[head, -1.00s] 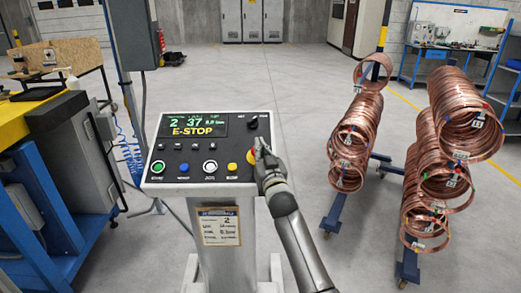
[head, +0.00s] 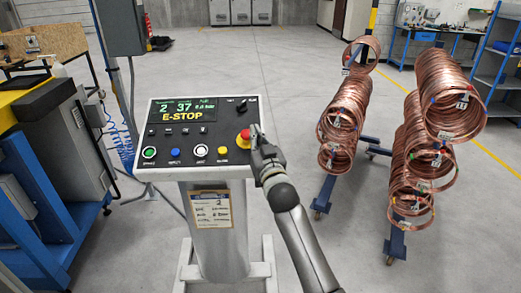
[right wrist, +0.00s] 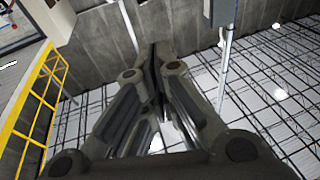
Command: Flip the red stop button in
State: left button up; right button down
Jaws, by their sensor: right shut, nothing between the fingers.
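The red stop button (head: 243,134) sits on a yellow base at the right side of the grey control panel (head: 216,165). The panel's display (head: 182,110) reads "E-STOP" in yellow. My right gripper (head: 256,132) is shut and empty, with its fingertips just to the right of the red button. I cannot tell whether they touch it. In the right wrist view the shut fingers (right wrist: 158,62) point towards the wall and ceiling, and the button is not seen there. My left gripper is not in view.
Green, blue, white and yellow buttons (head: 222,149) line the panel's lower edge. Copper tube coils (head: 345,120) hang on blue stands to the right. A workbench (head: 38,45) and grey cabinet (head: 62,140) stand at the left. The floor behind the panel is clear.

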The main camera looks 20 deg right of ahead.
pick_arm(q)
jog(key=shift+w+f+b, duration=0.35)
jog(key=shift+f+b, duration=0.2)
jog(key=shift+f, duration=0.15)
pick_arm(e)
jog(key=s, duration=0.4)
jog(key=shift+s+f, duration=0.3)
jog(key=shift+s+a, duration=0.1)
